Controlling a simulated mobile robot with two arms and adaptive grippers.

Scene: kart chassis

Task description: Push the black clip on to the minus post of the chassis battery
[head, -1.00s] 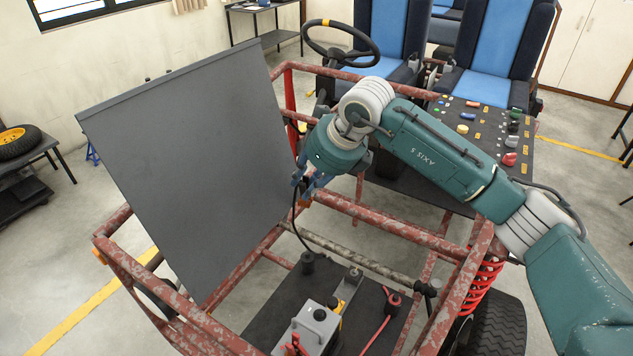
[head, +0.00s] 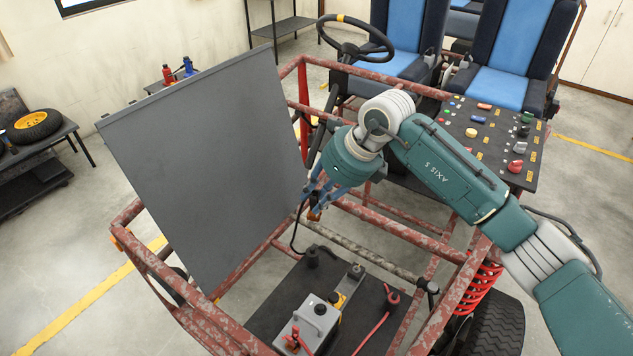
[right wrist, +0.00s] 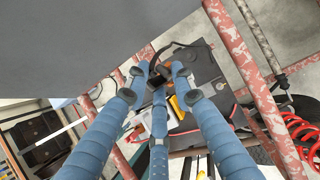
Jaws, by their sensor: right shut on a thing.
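My right gripper (head: 316,208) has blue segmented fingers and is shut on the black clip (right wrist: 160,76), which is mostly hidden between the fingertips. In the head view, it holds the clip in the air above the black tray of the red chassis frame. A black cable (head: 294,238) hangs from the clip to a black fitting (head: 313,258) on the tray. The chassis battery (head: 307,322) is a grey box at the bottom of the head view, nearer the camera than the gripper. It has a black knob on top and a red clip (head: 296,341) at its front left. I cannot tell which post is minus. My left gripper is out of view.
The large grey panel (head: 205,150) stands tilted just left of the gripper. Rusty red frame tubes (head: 400,230) surround the tray (head: 362,308). A red cable (head: 373,332) runs over the tray at right. A steering wheel (head: 347,54) and blue seats (head: 495,85) are behind.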

